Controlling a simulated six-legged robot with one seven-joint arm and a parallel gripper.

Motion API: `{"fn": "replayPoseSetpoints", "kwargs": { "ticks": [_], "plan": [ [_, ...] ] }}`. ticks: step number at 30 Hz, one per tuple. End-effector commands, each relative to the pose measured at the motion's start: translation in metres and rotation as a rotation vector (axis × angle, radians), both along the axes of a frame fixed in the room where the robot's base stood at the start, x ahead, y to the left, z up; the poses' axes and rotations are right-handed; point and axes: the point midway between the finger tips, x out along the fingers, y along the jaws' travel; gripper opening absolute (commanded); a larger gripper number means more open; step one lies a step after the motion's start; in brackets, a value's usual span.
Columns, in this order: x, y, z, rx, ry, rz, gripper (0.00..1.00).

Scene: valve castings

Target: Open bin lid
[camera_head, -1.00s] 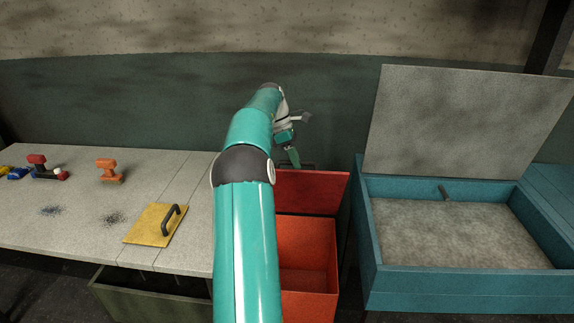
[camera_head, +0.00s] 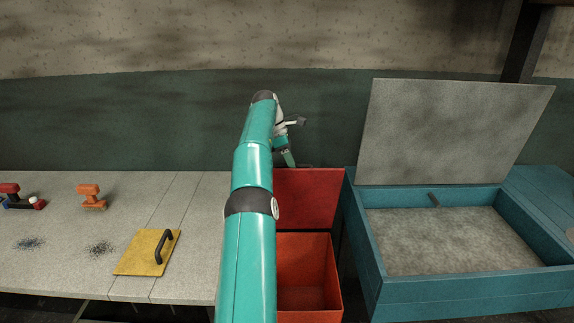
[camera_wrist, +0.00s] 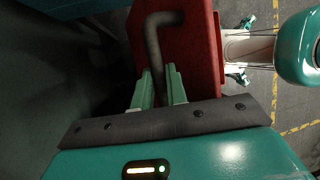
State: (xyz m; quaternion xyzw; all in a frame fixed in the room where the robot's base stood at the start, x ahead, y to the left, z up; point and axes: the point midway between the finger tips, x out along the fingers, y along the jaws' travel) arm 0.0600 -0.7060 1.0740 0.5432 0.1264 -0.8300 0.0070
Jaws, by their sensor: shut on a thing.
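The red bin (camera_head: 309,262) stands between the workbench and the blue box, and its inside shows in the head view. Its red lid (camera_head: 309,199) is raised and leans up at the back of the bin. In the wrist view the red lid (camera_wrist: 196,60) carries a dark bent handle (camera_wrist: 152,45). My gripper (camera_wrist: 160,84) has its two green fingers shut on this handle. In the head view my gripper (camera_head: 289,158) is at the top edge of the lid, small and partly behind my arm.
A grey workbench (camera_head: 60,225) on the left holds a yellow plate with a black handle (camera_head: 148,252) and an orange casting (camera_head: 91,196). A blue box (camera_head: 450,292) with a raised grey lid (camera_head: 445,135) stands to the right. A wall is close behind the bin.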

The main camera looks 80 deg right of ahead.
Motion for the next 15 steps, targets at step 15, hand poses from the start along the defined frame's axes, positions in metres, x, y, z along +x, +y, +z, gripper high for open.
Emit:
{"fn": "replayPoseSetpoints", "kwargs": {
  "ticks": [15],
  "plan": [
    [0.0048,-0.0004,-0.0053,0.009,-0.011,0.009,0.28]
  ]
}}
